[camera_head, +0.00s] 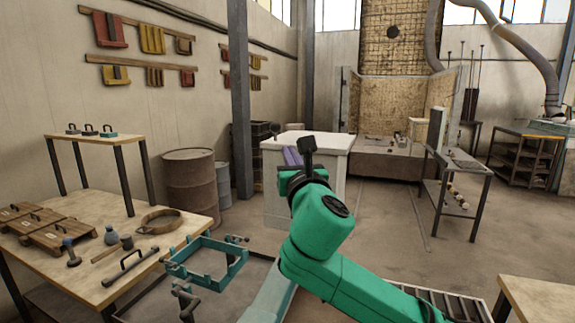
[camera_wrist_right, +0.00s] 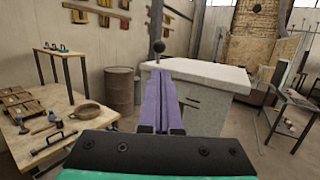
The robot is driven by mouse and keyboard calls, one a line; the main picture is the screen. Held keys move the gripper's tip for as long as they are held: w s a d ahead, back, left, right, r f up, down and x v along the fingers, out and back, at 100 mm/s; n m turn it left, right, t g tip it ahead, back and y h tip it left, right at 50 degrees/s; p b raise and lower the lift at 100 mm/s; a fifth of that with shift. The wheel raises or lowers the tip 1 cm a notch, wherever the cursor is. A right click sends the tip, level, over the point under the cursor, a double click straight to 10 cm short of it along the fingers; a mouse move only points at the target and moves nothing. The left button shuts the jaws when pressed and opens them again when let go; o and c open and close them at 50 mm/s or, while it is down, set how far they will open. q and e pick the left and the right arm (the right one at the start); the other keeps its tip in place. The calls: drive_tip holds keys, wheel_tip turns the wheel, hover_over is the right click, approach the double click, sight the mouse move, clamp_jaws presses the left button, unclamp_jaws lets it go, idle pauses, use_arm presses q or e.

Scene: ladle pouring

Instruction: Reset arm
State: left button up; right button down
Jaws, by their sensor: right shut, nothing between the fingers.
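My right arm, green with a dark wrist, reaches up from the bottom right in the head view. Its gripper (camera_head: 292,157) has purple fingers and points away from the camera, in front of a white-topped block. In the right wrist view the two purple fingers (camera_wrist_right: 161,104) lie side by side, closed, with nothing between them. A dark ball-ended piece (camera_wrist_right: 158,46) shows just beyond the fingertips. My left gripper does not show in either view.
A wooden table (camera_head: 115,268) at left bears wooden moulds (camera_head: 50,228), hand tools and a round ring (camera_head: 159,221). A teal frame (camera_head: 208,262) stands beside it. The pale block (camera_head: 325,142), drums (camera_head: 190,182) and a post (camera_head: 240,100) stand behind.

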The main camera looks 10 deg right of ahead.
drive_tip(key=s+d+f+m+g, duration=0.25)
drive_tip(key=f+m, duration=0.45)
drive_tip(key=f, duration=0.5)
drive_tip(key=s+d+f+m+g, duration=0.1)
drive_tip(key=s+f+m+g, duration=0.3)
drive_tip(key=f+m, duration=0.5)
drive_tip(key=s+d+f+m+g, duration=0.1)
drive_tip(key=s+f+m+g, duration=0.25)
drive_tip(key=f, duration=1.05)
drive_tip(key=s+d+f+m+g, duration=0.3)
drive_tip(key=s+f+m, duration=0.4)
drive_tip(key=s, duration=0.3)
drive_tip(key=s+d+f+m+g, duration=0.4)
drive_tip(key=s+f+m, duration=0.3)
drive_tip(key=s, duration=0.2)
wheel_tip(320, 180, down, 22)
drive_tip(key=s, duration=0.2)
drive_tip(key=s+d+f+g, duration=0.2)
drive_tip(key=s+f, duration=1.4)
drive_tip(key=s, duration=0.1)
drive_tip(key=shift+s+d, duration=0.35)
drive_tip(key=shift+s, duration=0.05)
